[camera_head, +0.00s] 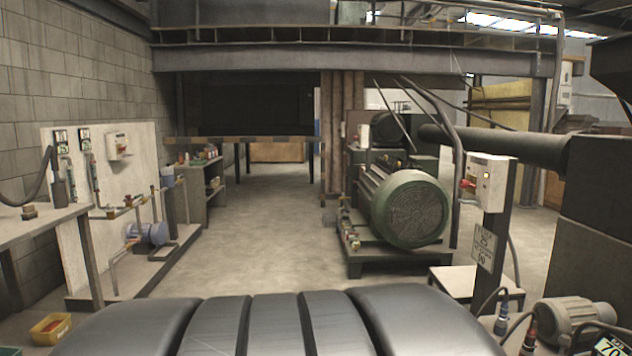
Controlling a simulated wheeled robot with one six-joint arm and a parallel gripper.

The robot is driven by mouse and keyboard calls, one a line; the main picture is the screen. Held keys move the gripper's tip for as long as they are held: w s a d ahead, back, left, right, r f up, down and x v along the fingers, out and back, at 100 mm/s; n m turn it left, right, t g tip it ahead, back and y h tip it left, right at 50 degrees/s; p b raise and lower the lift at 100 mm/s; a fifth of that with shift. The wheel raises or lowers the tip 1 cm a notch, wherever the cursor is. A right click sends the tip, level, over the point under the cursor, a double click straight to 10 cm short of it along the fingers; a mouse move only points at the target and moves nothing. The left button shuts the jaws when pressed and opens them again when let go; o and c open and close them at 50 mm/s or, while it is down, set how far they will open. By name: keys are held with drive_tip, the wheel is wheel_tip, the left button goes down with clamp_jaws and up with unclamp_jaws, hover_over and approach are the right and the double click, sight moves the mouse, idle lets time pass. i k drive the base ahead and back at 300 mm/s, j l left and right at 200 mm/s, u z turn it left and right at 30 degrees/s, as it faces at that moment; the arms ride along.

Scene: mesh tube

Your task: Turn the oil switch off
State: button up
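Two switch boxes show, and I cannot tell which is the oil switch. One is a white box (490,182) with a red knob or handle on its left side, on a dark post (499,235) at the right. The other is a small white box (117,147) on a pale upright panel (75,205) at the left, with a small red part. Both are too small to read whether they are on or off. My gripper is not in view. Dark rounded parts of my own body fill the bottom middle.
A large green motor (410,208) stands on a low base right of centre. A blue pump (153,233) with pipes sits at the left panel's foot. A grey motor (573,318) and cables are at the lower right. The concrete floor (270,240) between is clear.

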sight(463, 183)
drive_tip(key=z, duration=1.1)
